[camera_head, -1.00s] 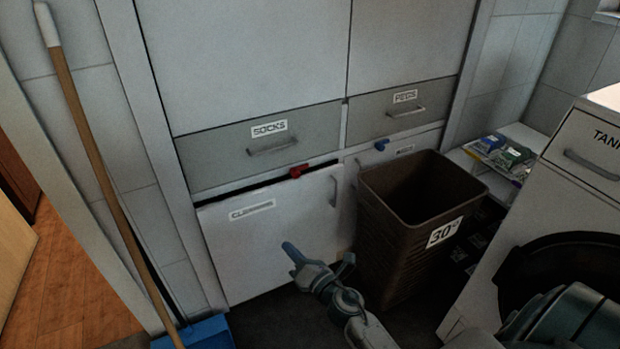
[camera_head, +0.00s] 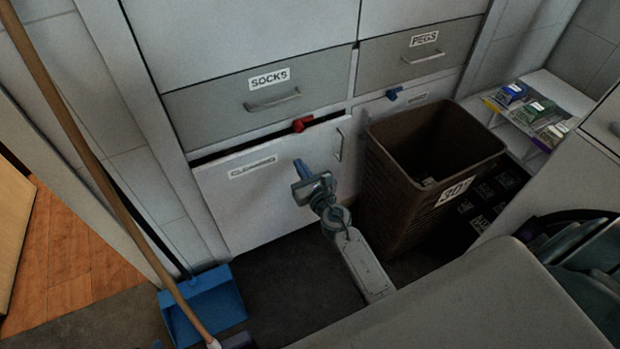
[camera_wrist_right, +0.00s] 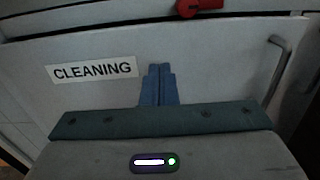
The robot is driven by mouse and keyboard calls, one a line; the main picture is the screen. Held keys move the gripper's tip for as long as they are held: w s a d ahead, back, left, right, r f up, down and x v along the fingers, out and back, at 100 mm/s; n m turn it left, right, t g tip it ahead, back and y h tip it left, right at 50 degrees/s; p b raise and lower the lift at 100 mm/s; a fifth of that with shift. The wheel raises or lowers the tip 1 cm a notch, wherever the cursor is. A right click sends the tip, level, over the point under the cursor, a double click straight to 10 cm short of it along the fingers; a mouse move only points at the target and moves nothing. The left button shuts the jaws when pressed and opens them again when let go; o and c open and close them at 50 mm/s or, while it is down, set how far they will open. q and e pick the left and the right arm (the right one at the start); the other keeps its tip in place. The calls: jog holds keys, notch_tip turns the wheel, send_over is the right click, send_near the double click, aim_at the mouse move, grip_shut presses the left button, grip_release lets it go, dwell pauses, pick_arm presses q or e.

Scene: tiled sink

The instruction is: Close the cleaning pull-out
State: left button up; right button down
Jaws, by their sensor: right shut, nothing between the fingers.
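The cleaning pull-out (camera_head: 245,200) is a white front labelled CLEANING, below the SOCKS drawer, with a vertical bar handle (camera_head: 339,145) near its right edge. A dark gap shows along its top edge, so it stands slightly out. It also fills the right wrist view (camera_wrist_right: 225,75). My right gripper (camera_head: 300,164) is in front of the upper right part of the front, left of the handle. Its blue fingers (camera_wrist_right: 159,85) are together and empty, pointing at the front. I cannot tell whether they touch it. My left gripper is not in view.
A red latch (camera_head: 302,124) sits above the pull-out and a blue latch (camera_head: 393,93) to its right. A brown bin (camera_head: 400,195) stands close to the right of my arm. A blue dustpan (camera_head: 205,300) and a broom (camera_head: 90,160) are at the left.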

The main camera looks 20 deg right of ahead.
aim_at(289, 148)
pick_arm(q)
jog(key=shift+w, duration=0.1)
pick_arm(e)
jog(key=shift+w+a, duration=0.1)
jog(key=shift+w, duration=2.4)
